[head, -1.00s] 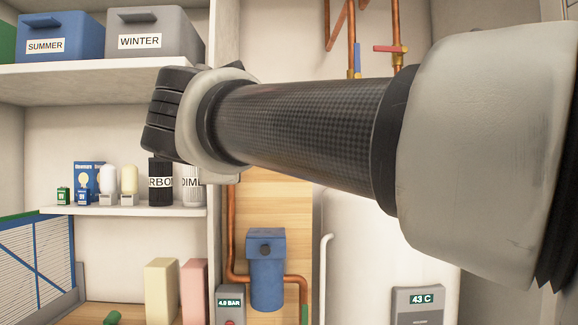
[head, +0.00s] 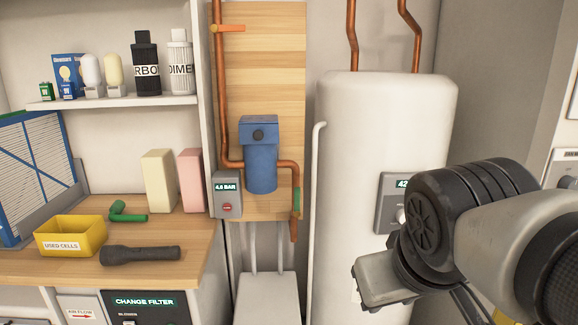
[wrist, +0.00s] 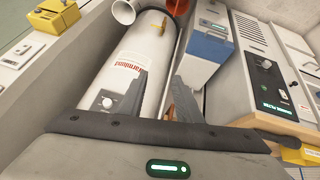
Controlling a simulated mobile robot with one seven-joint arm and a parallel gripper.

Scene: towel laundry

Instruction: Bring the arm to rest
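My gripper (wrist: 160,82) shows two grey fingers in the wrist view, apart with nothing between them. In the head view my arm comes in from the lower right, bent at its wrist. Its end hangs in front of the lower part of the white tank (head: 360,140), and the fingertips cannot be made out there. The wrist view looks along the gripper at a white tank (wrist: 138,60) with a red label.
A wooden counter (head: 185,235) at left bears a yellow used-cells bin (head: 70,238) and a black flashlight (head: 140,254). A blue filter housing (head: 261,165) and a grey pressure box (head: 227,196) are left of the tank. Copper pipes run beside them.

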